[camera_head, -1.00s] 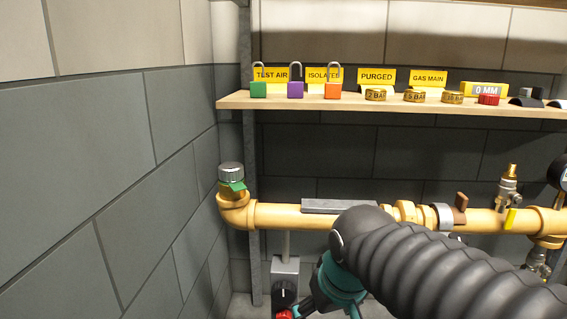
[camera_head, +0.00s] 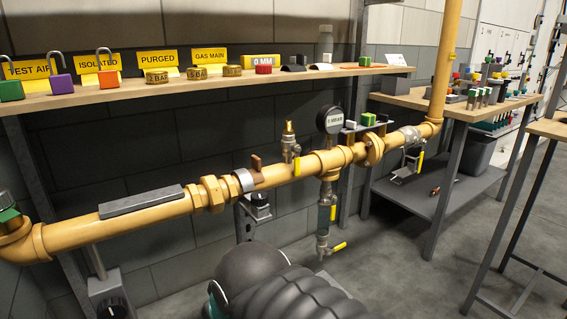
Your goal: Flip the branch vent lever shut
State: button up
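A yellow pipe (camera_head: 290,177) runs across the view with several small valves on it. A brass fitting (camera_head: 288,141) stands upright on top of the pipe, with a short yellow lever (camera_head: 297,165) hanging down at its side. Below the gauge, a grey vertical branch (camera_head: 325,208) drops from the pipe. Near its lower end a yellow lever (camera_head: 338,246) sticks out sideways to the right. No label shows which of these is the branch vent lever. My arm's black ribbed sleeve covers the bottom middle. My gripper is out of view.
A round gauge (camera_head: 330,120) reads about 0 MBAR. Another yellow lever (camera_head: 421,161) hangs by the right pipe end. A wooden shelf (camera_head: 120,93) with padlocks, signs and rings runs above the pipe. A workbench (camera_head: 440,101) stands at right. The floor at right is open.

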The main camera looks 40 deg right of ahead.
aim_at(296, 148)
jog(key=k, duration=1.3)
jog(key=z, duration=0.75)
jog(key=i, duration=1.15)
jog(key=u, duration=0.55)
